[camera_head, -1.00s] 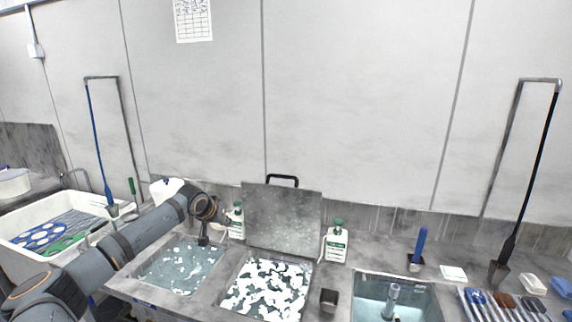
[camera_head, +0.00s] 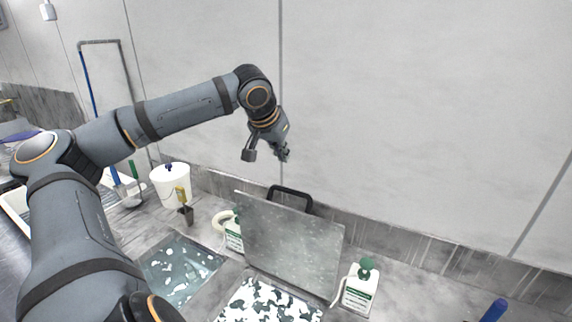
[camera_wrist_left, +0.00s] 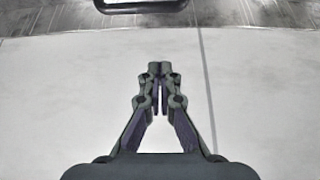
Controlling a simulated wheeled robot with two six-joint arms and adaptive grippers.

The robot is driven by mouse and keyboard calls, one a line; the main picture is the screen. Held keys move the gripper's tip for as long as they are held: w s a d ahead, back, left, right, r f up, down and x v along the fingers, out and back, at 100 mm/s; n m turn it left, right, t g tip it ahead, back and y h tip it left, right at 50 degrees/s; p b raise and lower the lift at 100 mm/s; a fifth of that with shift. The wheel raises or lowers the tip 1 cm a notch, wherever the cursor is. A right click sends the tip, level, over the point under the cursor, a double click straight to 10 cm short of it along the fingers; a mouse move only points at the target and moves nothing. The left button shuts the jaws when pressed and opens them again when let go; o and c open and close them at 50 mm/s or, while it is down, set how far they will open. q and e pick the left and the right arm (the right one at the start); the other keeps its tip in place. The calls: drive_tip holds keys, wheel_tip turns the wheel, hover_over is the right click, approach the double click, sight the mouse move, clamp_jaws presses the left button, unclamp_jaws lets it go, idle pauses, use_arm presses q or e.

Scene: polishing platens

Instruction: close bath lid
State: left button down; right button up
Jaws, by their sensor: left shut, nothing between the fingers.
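The bath lid (camera_head: 290,242) is a grey metal plate standing open, nearly upright, behind a bath of white foam (camera_head: 268,303). Its black handle (camera_head: 291,194) sticks up at the lid's top edge. In the left wrist view the handle (camera_wrist_left: 141,5) shows at the top edge, partly cut off. My left gripper (camera_head: 285,155) is above the handle in the head view, in front of the wall and apart from the lid. In the left wrist view the gripper (camera_wrist_left: 160,68) has its fingertips together with nothing between them. My right gripper is not in view.
A second bath (camera_head: 180,268) with bluish liquid lies left of the foam bath. Green-capped bottles (camera_head: 360,290) (camera_head: 234,236) stand on either side of the lid. A white bucket (camera_head: 170,187) stands at the back left. The wall (camera_head: 420,110) is close behind.

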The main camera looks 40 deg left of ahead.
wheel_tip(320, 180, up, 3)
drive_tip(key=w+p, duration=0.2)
drive_tip(key=p, duration=0.1)
use_arm(q)
wheel_tip(320, 180, down, 9)
drive_tip(key=w+b, duration=0.1)
drive_tip(key=b, duration=0.8)
drive_tip(key=shift+w+a, duration=0.25)
drive_tip(key=shift+a, duration=0.05)
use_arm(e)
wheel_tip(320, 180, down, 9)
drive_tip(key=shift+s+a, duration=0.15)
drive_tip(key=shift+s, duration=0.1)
use_arm(q)
drive_tip(key=shift+r, duration=0.1)
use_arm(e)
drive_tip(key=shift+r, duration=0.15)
